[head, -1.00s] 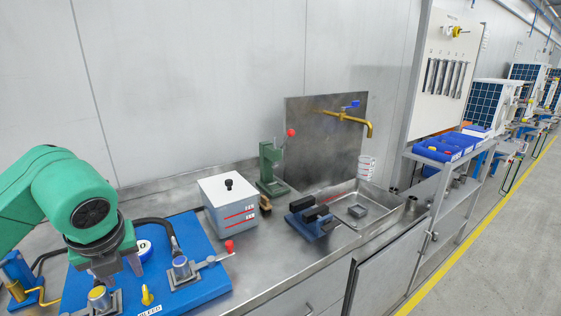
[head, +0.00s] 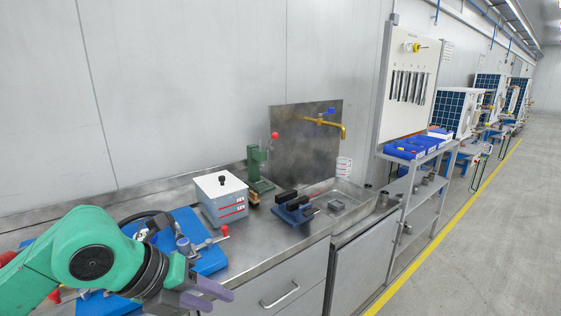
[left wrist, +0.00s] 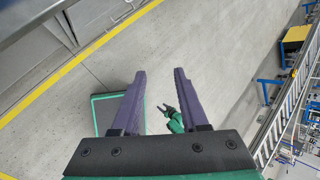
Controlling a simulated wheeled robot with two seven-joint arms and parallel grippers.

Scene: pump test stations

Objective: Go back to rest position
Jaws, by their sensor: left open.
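My left gripper (head: 212,294) is in the lower left of the head view, in front of the bench edge and clear of the blue board (head: 208,262). Its purple-grey fingers are apart with nothing between them. In the left wrist view the two fingers of my left gripper (left wrist: 160,73) point over bare floor. A small green arm end with dark prongs, which looks like my right gripper (left wrist: 167,108), shows beyond them; its jaws are too small to read. My left arm hides much of the blue board.
The steel bench carries a grey-white box (head: 222,198), a green press (head: 259,167), a dark vise-like block (head: 294,208) and a sink (head: 352,197) under a brass tap (head: 325,124). A shelf with blue bins (head: 404,150) stands beyond. The floor (head: 480,250) at right is clear.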

